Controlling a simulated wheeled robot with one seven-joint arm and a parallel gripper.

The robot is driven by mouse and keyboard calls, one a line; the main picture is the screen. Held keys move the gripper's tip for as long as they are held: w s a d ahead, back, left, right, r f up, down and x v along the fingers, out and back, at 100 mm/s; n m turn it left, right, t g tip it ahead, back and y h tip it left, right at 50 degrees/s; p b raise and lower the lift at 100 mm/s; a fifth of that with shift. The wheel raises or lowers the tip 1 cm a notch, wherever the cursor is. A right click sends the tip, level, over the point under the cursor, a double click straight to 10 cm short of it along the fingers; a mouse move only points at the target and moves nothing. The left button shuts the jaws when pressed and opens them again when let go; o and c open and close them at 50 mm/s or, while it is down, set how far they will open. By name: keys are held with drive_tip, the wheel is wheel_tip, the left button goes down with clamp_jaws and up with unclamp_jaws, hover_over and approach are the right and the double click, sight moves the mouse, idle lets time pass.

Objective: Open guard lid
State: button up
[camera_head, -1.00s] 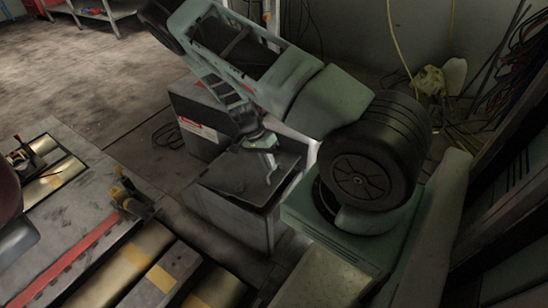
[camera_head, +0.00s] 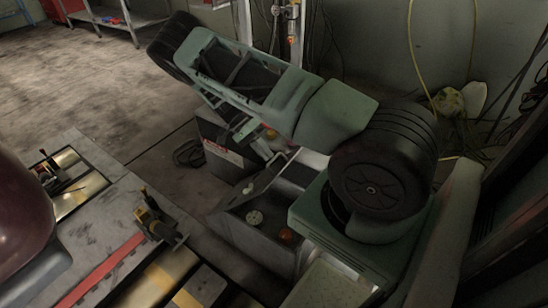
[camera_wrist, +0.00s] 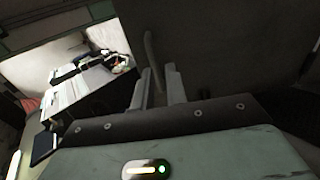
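The guard lid (camera_head: 250,188) is a dark flat panel on top of a grey box (camera_head: 250,240). It is raised and steeply tilted, and the inside of the box shows below it. A pale round part (camera_head: 254,217) and an orange part (camera_head: 287,235) are visible there. My gripper (camera_head: 277,158) is at the lid's upper edge. In the wrist view, the curved handle (camera_wrist: 151,55) stands between my gripper's two fingers (camera_wrist: 157,85), which are close around it, with the dark lid surface behind. The exact contact is partly hidden.
The roller bed (camera_head: 100,220) with a yellow-black clamp-like tool (camera_head: 155,222) lies to the left. A dark box with a red label (camera_head: 220,152) stands behind the lid box. Bare floor (camera_head: 100,90) lies at the back left.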

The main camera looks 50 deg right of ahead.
drive_tip(key=shift+o, duration=1.2)
drive_tip(key=shift+s+a, duration=0.1)
drive_tip(key=v, duration=1.7)
drive_tip(key=shift+r, duration=0.2)
drive_tip(key=shift+s, duration=0.1)
